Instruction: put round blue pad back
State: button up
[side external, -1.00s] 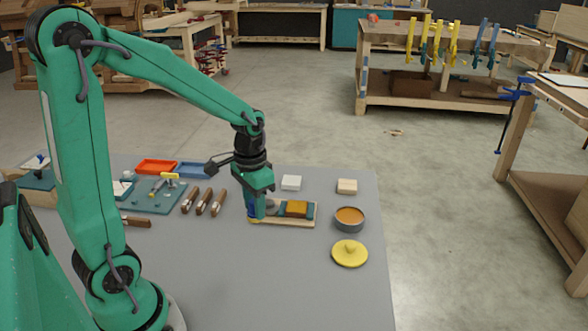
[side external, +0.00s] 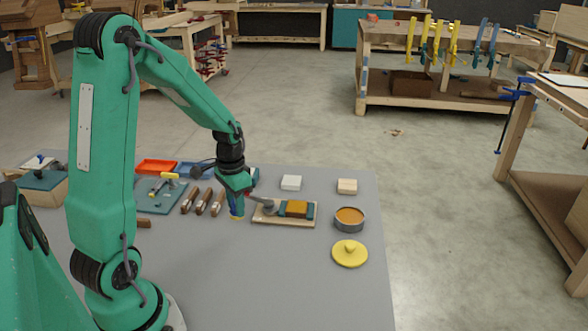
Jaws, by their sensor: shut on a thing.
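My gripper (side external: 236,216) is shut on a small blue piece (side external: 236,208), which looks like the blue pad. The fingers cover much of it, so I cannot tell its full shape. The gripper points down just left of a light wooden board (side external: 284,223), apart from it. On the board sit a grey rounded piece (side external: 268,207), an orange-yellow block (side external: 296,208) and a teal piece beside the block. The left front part of the board is bare.
Several brown-handled tools (side external: 203,201) lie to the left. A teal mat (side external: 158,197) is beyond them. A grey tin with orange contents (side external: 349,218) and a yellow knobbed lid (side external: 350,254) are at right. The front middle of the grey table (side external: 255,280) is clear.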

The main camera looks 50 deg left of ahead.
aim_at(234, 214)
jog(key=shift+a+f, duration=0.3)
jog(key=shift+a, duration=0.2)
jog(key=shift+a+f, duration=0.25)
jog(key=shift+a, duration=0.2)
jog(key=shift+f, duration=2)
jog(key=shift+f, duration=0.15)
jog(key=o, duration=0.9)
notch_tip(234, 214, up, 12)
jog(key=shift+r, duration=0.2)
jog(key=shift+d, duration=0.1)
